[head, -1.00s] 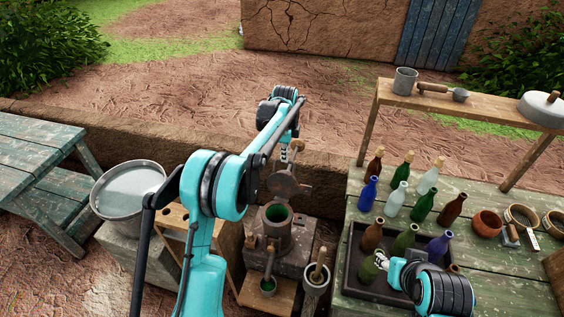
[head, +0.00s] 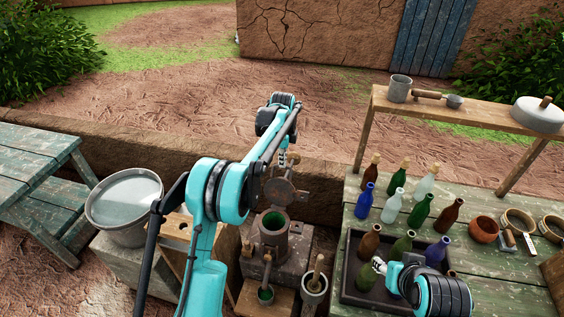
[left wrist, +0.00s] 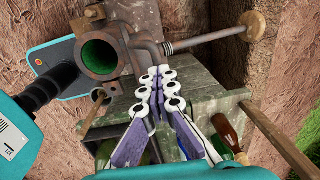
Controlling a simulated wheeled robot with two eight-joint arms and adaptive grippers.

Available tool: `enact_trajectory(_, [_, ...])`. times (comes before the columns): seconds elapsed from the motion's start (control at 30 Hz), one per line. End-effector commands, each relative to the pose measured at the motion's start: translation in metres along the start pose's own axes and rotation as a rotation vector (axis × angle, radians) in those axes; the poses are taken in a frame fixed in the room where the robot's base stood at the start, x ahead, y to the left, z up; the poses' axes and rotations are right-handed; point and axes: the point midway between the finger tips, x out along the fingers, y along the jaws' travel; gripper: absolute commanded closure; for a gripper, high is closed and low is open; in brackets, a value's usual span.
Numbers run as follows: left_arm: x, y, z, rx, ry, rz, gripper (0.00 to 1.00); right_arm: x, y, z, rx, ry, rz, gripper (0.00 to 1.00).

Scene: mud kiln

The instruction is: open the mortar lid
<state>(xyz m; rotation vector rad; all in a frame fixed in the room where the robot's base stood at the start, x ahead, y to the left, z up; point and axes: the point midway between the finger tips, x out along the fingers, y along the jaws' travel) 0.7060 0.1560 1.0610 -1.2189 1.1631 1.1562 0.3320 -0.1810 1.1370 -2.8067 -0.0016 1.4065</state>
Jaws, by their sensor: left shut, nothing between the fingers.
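The mortar (head: 272,240) is a dark metal pot with a green inside, standing on a block in front of me. In the left wrist view its round mouth (left wrist: 97,55) is uncovered. Its lid (head: 282,192) stands raised at the far side of the mouth. In the left wrist view a rod with a wooden knob (left wrist: 262,26) sticks out sideways beside the mortar. My left gripper (head: 284,160) is shut and empty, just behind the raised lid. Its fingertips (left wrist: 160,74) show close to the lid; whether they touch is unclear. My right gripper (head: 379,266) is over the bottle tray, its fingers too small to judge.
A dark tray (head: 350,292) with several bottles stands on the green table at right. A water basin (head: 125,197) is at left. A pot with a wooden-handled tool (head: 314,285) stands right of the mortar. A low mud wall (head: 130,134) runs behind.

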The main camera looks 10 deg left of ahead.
Motion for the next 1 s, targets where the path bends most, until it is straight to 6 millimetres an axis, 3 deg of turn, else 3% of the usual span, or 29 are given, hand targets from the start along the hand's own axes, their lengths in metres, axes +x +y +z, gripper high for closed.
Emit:
enact_trajectory(0.03, [0.0219, 0.0006, -0.0070, 0.004, 0.012, 0.003, 0.94, 0.0044, 0.0000, 0.0031, 0.000, 0.000, 0.000, 0.57])
enact_trajectory(0.13, [0.0219, 0.0002, -0.0070, 0.005, 0.012, 0.002, 0.69, 0.0043, 0.0000, 0.0032, 0.000, 0.000, 0.000, 0.57])
enact_trajectory(0.23, [0.0205, -0.0007, -0.0068, 0.005, 0.011, -0.002, 0.66, 0.0037, 0.0000, 0.0025, 0.000, 0.000, 0.000, 0.57])
enact_trajectory(0.3, [0.0193, -0.0015, -0.0061, 0.004, 0.010, -0.005, 0.55, 0.0030, 0.0000, 0.0020, 0.000, 0.000, 0.000, 0.57])
enact_trajectory(0.37, [0.0183, -0.0017, -0.0056, 0.004, 0.010, -0.006, 0.56, 0.0026, 0.0000, 0.0018, 0.000, 0.000, 0.000, 0.57])
enact_trajectory(0.47, [0.0171, -0.0020, -0.0052, 0.003, 0.010, -0.007, 0.69, 0.0019, 0.0000, 0.0015, 0.000, 0.000, 0.000, 0.57])
enact_trajectory(1.0, [0.0153, -0.0023, -0.0036, 0.002, 0.008, -0.007, 0.69, 0.0009, 0.0000, 0.0007, 0.000, 0.000, 0.000, 0.57])
